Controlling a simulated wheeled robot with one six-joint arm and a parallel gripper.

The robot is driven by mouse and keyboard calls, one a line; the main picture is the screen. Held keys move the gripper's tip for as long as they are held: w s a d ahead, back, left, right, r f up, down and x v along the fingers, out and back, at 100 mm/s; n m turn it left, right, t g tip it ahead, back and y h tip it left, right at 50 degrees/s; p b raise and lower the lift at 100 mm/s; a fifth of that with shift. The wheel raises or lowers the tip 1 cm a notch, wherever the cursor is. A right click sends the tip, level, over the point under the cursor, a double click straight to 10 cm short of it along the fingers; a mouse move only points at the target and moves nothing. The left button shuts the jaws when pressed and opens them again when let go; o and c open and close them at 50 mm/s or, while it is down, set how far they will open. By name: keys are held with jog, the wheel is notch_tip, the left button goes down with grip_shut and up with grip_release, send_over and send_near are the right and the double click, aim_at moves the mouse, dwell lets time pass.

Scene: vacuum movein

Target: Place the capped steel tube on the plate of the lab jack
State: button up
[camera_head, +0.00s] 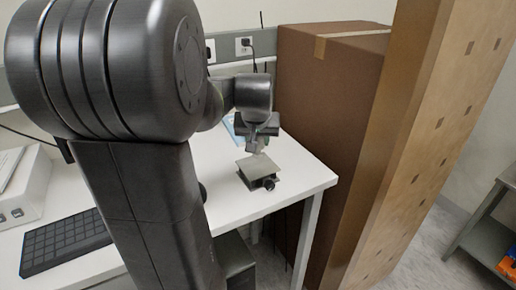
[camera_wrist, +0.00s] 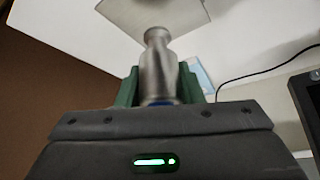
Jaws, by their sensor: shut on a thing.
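The capped steel tube (camera_wrist: 158,72) shows in the wrist view, a shiny metal body with a narrower neck and a rounded end pointing away from the camera. My gripper (camera_wrist: 158,93) is shut on it, with green fingers on both sides. The lab jack plate (camera_head: 257,172) is a grey square near the right front corner of the white table. My gripper also shows in the head view (camera_head: 255,145), just above the plate's far side. The plate (camera_wrist: 150,12) lies beyond the tube's end in the wrist view. I cannot tell whether the tube touches the plate.
A tall brown cardboard box (camera_head: 325,95) stands close to the right of the table (camera_head: 300,178). A black keyboard (camera_head: 62,240) and a white device (camera_head: 25,185) are at the left. A blue-and-white item (camera_head: 232,130) lies behind my gripper. Bare tabletop surrounds the jack.

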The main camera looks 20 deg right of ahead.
aim_at(258, 148)
jog(key=shift+f, duration=1.5)
jog(key=shift+f, duration=0.2)
jog(key=o, duration=1.1)
jog(key=shift+r, duration=0.1)
jog(key=shift+s+r, duration=0.15)
jog(key=shift+r, duration=0.3)
jog(key=v, duration=1.1)
jog(key=shift+s+r, duration=0.1)
